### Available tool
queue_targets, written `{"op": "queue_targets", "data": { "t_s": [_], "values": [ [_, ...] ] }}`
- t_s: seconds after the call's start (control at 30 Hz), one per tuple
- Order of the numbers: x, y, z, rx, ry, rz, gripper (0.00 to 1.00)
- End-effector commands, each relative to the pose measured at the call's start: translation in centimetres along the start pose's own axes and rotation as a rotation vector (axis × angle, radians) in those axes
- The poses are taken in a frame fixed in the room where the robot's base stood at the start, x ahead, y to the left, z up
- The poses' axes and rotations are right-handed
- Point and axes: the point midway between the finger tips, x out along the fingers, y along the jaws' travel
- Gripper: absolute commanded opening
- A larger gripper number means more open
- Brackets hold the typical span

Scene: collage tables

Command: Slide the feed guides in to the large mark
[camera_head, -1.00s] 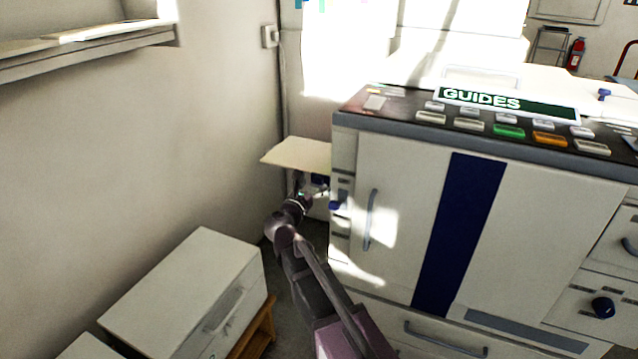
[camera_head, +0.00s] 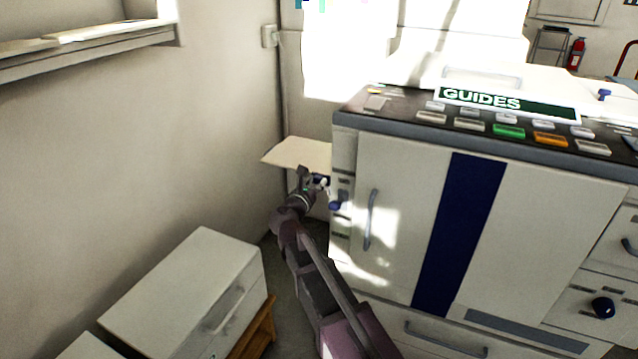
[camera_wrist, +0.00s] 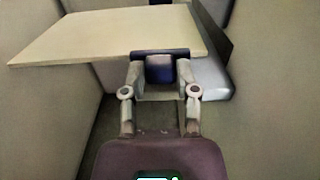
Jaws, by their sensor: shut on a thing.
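My gripper (camera_wrist: 160,76) has its two fingers closed on a blue block (camera_wrist: 160,68), which I take to be a feed guide's grip, at the near edge of a cream sheet or stack (camera_wrist: 100,35). In the head view my gripper (camera_head: 313,184) is beside the left side of the machine, just below the cream sheet (camera_head: 297,152). A green GUIDES sign (camera_head: 505,104) stands on the machine's top. I cannot make out the large mark.
The white machine (camera_head: 395,185) fills the right, with a blue knob (camera_head: 336,205) on its side near my gripper. A wall (camera_head: 120,150) is at the left. White drawer boxes (camera_head: 190,290) stand low at left. A grey-blue tray part (camera_wrist: 212,80) is right of my fingers.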

Motion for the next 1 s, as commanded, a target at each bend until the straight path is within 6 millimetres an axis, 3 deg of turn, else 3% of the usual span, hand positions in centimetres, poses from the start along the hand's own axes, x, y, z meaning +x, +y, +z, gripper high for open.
{"op": "queue_targets", "data": {
  "t_s": [0.3, 0.6, 0.63, 0.7, 0.73, 1.0],
  "values": [
    [2.9, -0.1, 0.0, 0.0, 0.0, -0.006, 0.0],
    [3.0, -0.2, 0.0, 0.0, 0.0, -0.005, 0.0],
    [3.0, -0.2, 0.0, 0.0, 0.0, -0.006, 0.48],
    [3.0, -0.2, 0.0, 0.0, 0.0, -0.005, 0.69],
    [2.9, -0.2, 0.0, 0.0, 0.0, -0.005, 0.74],
    [2.9, -0.1, 0.0, 0.0, 0.0, -0.003, 0.74]
  ]
}}
